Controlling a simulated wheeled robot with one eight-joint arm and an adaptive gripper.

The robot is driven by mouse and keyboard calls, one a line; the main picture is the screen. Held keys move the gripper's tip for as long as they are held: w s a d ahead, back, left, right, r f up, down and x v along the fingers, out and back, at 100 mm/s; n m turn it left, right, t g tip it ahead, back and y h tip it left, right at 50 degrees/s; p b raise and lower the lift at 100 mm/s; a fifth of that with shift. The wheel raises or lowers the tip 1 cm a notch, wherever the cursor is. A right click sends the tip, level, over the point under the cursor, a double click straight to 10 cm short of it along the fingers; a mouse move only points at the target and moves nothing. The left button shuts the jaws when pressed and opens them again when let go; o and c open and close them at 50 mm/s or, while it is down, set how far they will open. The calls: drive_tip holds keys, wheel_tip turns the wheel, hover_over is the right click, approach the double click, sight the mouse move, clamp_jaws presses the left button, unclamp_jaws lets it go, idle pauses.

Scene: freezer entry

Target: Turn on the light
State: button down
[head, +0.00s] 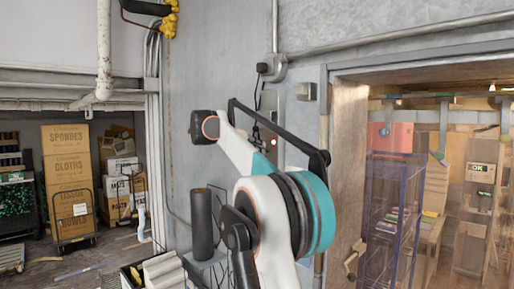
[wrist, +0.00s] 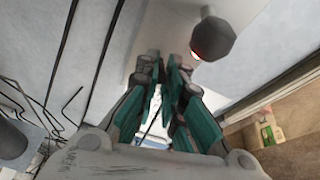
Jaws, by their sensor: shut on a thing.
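A pale grey wall box (head: 291,121) with a small reddish light (head: 273,143) is partly hidden behind my arm in the head view. In the wrist view the pale box face (wrist: 180,25) lies ahead of my gripper (wrist: 166,68). A dark round knob (wrist: 213,40) with a red glow at its edge sticks out right of the fingers, apart from them. The teal and grey fingers are close together at the box, shut on a small part. That part is hidden between the fingertips, so I cannot tell its shape. My gripper is hidden by my arm in the head view.
A doorway with a wooden frame (head: 345,140) opens to the right, with a blue rack (head: 393,215) inside. A black cylinder (head: 202,222) stands below left of my arm. Stacked cartons (head: 68,170) stand far left. Thin dark wires (wrist: 70,110) hang left of the gripper.

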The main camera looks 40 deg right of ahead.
drive_tip(key=c, duration=1.6)
unclamp_jaws()
drive_tip(key=shift+c, duration=0.2)
drive_tip(key=shift+a, duration=0.1)
drive_tip(key=w+v, duration=0.1)
drive_tip(key=v, duration=1)
drive_tip(key=shift+s+a, duration=0.4)
drive_tip(key=shift+s, duration=0.1)
drive_tip(key=shift+r, duration=0.15)
drive_tip(key=s+a+f+m+t+y+b, duration=0.2)
drive_tip(key=s+a+f+m+y+b, duration=0.2)
drive_tip(key=f, duration=2.3)
drive_tip(key=s+a+f+m+t+y+b, duration=0.2)
drive_tip(key=s+a+f+m+y+b, duration=0.3)
drive_tip(key=s+a+f+m+b, duration=0.5)
drive_tip(key=s+a+f+m+t+y+b, duration=0.2)
drive_tip(key=s+a+f+m+y+b, duration=0.3)
drive_tip(key=s+a+f+b, duration=1.3)
wheel_tip(320, 180, down, 26)
drive_tip(key=s+m+b, duration=0.2)
drive_tip(key=b, duration=0.7)
drive_tip(key=shift+s, duration=0.15)
